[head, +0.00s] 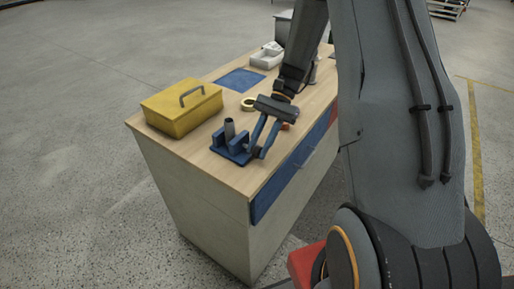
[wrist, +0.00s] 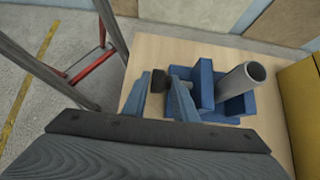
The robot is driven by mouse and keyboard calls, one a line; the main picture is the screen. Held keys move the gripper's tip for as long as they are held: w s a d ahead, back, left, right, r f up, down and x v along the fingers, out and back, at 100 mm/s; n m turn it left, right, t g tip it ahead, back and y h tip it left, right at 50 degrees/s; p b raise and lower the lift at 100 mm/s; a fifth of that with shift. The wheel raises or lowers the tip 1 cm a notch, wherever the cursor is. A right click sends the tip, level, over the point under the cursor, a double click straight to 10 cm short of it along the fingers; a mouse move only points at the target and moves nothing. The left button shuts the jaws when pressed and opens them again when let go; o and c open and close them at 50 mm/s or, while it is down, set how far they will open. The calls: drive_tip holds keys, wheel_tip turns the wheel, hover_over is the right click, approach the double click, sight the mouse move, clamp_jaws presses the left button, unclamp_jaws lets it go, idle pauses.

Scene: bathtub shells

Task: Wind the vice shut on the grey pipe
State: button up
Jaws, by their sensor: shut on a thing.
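The blue vice (head: 236,156) sits on the near end of the wooden bench. The grey pipe (head: 229,129) stands upright between its jaws; it also shows in the wrist view (wrist: 241,82) as a hollow tube. Whether both jaws touch the pipe, I cannot tell. My gripper (head: 258,151) is at the vice's right side, its blue fingers reaching down. In the wrist view my gripper (wrist: 162,98) is shut on the vice's dark handle (wrist: 158,80), which is partly hidden by the fingers.
A yellow toolbox (head: 182,107) stands left of the vice, close to it. A blue mat (head: 240,79), a tape roll (head: 248,104) and a white tray (head: 265,59) lie further back on the bench (head: 188,151). The bench's front edge is close to the vice.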

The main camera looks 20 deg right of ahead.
drive_tip(key=g+y+b, duration=0.1)
drive_tip(key=f+g+y+b, duration=0.1)
drive_tip(key=y+b, duration=0.1)
drive_tip(key=shift+s+d+f+g, duration=0.1)
drive_tip(key=shift+s+d+g, duration=0.05)
drive_tip(key=shift+d+g, duration=0.25)
drive_tip(key=shift+g+y+b, duration=0.6)
drive_tip(key=shift+y+b, duration=0.25)
drive_tip(key=shift+y, duration=0.25)
drive_tip(key=shift+a, duration=0.1)
drive_tip(key=o, duration=0.8)
drive_tip(key=shift+r, duration=0.75)
wheel_tip(320, 180, up, 9)
drive_tip(key=shift+f+b, duration=0.1)
drive_tip(key=shift+b, duration=1.1)
